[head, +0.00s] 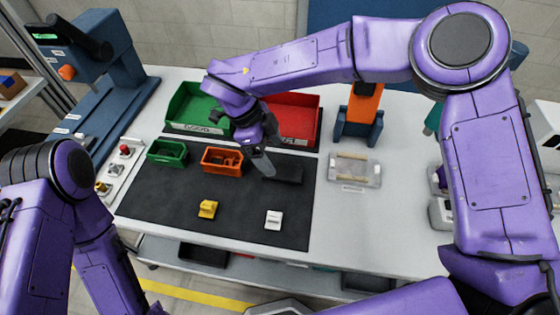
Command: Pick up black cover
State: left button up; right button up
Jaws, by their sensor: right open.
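The black cover (286,174) appears as a dark, low block on the dark work mat (165,208), below the red bin. It is hard to separate from the mat. My right gripper (264,166) reaches down from the upper right, is open, and its tips are just left of the cover's left end. I cannot tell whether they touch it. Part of that end is hidden behind the gripper. My left arm comes in at the lower left, and its gripper is out of the picture.
A green bin (183,128) and a red bin (297,125) stand behind the mat. Small green (166,152) and orange (221,160) boxes, a yellow part (207,209) and a white part (273,220) are on the mat. A clear tray (353,169) lies to the right.

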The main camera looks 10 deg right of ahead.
aim_at(286, 172)
jog(key=shift+s+d+f+p, duration=0.15)
jog(key=shift+s+d+f, duration=0.15)
jog(key=shift+s, duration=0.15)
jog(key=shift+s+d+f+p, duration=0.15)
jog(key=shift+s+d+f, duration=0.1)
jog(key=shift+s, duration=0.2)
jog(key=f, duration=0.1)
jog(key=d+f+p, duration=0.1)
jog(key=f, duration=0.1)
jog(key=w+f, duration=0.1)
jog(key=shift+d+f+p, duration=0.3)
jog(key=shift+p, duration=0.05)
jog(key=shift+d+f, duration=0.1)
jog(key=shift+f, duration=0.2)
jog(key=shift+s+r, duration=0.15)
jog(key=shift+s, duration=0.15)
pick_arm(q)
jog(key=r, duration=0.1)
jog(key=s+r, duration=0.1)
jog(key=shift+r, duration=0.35)
pick_arm(e)
jog(key=c, duration=1.1)
